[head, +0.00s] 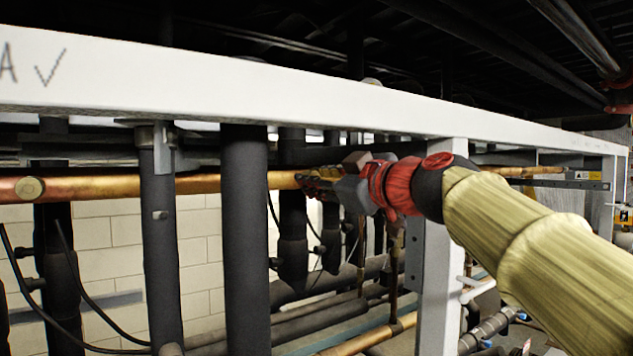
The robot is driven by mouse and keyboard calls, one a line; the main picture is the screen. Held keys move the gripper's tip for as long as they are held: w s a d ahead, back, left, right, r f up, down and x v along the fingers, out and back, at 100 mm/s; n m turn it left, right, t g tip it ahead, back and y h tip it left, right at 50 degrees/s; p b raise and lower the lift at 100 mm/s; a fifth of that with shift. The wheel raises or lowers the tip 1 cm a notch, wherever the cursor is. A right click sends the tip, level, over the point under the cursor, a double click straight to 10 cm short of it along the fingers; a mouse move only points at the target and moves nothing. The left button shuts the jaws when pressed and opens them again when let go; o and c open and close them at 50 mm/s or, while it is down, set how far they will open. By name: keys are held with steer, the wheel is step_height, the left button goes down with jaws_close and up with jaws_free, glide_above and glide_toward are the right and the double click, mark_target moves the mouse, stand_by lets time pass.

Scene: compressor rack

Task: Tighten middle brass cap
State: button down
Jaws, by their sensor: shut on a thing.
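A copper pipe (225,183) runs level behind the dark uprights, below the white beam. A round brass cap (30,188) sits on this pipe at the far left. My gripper (314,178) reaches in from the right and is shut at the pipe, right of the thick black upright. Its fingers cover what they hold, which seems to be the middle brass cap. I cannot see that cap clearly or tell how tight it sits.
A white beam (230,88) crosses just above my gripper. A white post (441,270) stands close under my arm. Black insulated uprights (246,250) stand left of the gripper. Thin black cables (75,270) hang at the lower left.

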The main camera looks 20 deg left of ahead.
steer(key=shift+f+m+p, duration=0.1)
steer(key=shift+m+p, duration=2.55)
steer(key=shift+m, duration=13.15)
steer(key=c, duration=1.6)
jaws_free()
steer(key=v, duration=1.2)
